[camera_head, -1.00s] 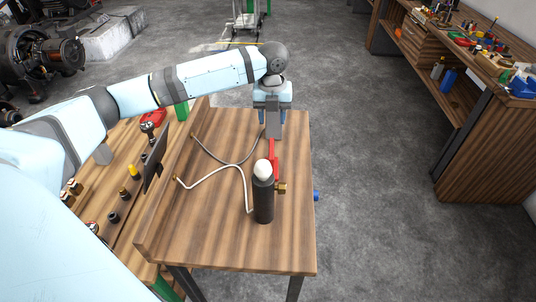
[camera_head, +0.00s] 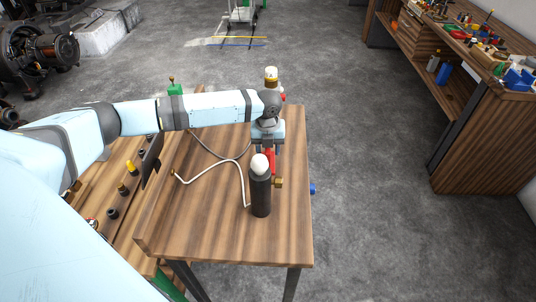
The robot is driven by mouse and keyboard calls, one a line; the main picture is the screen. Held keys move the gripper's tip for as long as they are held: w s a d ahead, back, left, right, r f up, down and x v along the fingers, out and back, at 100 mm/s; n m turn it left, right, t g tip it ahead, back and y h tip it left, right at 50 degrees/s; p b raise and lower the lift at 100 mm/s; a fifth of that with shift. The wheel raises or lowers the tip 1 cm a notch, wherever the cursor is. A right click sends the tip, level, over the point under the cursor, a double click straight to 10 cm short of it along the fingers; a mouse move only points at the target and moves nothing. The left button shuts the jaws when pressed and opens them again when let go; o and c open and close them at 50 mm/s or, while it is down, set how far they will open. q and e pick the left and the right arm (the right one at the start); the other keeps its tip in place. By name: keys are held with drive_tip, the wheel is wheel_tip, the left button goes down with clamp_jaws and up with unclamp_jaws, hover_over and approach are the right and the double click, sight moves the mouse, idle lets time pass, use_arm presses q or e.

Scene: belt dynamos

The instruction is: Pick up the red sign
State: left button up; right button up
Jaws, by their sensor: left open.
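The red sign (camera_head: 270,157) is a small red piece on the wooden table, just behind a dark cylinder; its lower part is hidden by that cylinder. My left gripper (camera_head: 267,151) points down at the far part of the table, open, with the red piece showing between and below its fingers. I cannot tell whether the fingers touch it. My right gripper is not in view.
The dark cylinder (camera_head: 261,197) with a white top and brass valve stands upright close in front. A white hose (camera_head: 215,170) curves across the wooden table (camera_head: 220,235). A brass-and-white item (camera_head: 271,75) shows behind my wrist. A workbench (camera_head: 480,140) stands at right.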

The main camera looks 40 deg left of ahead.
use_arm(q)
drive_tip(key=shift+f, duration=0.1)
drive_tip(key=shift+c, duration=0.2)
clamp_jaws()
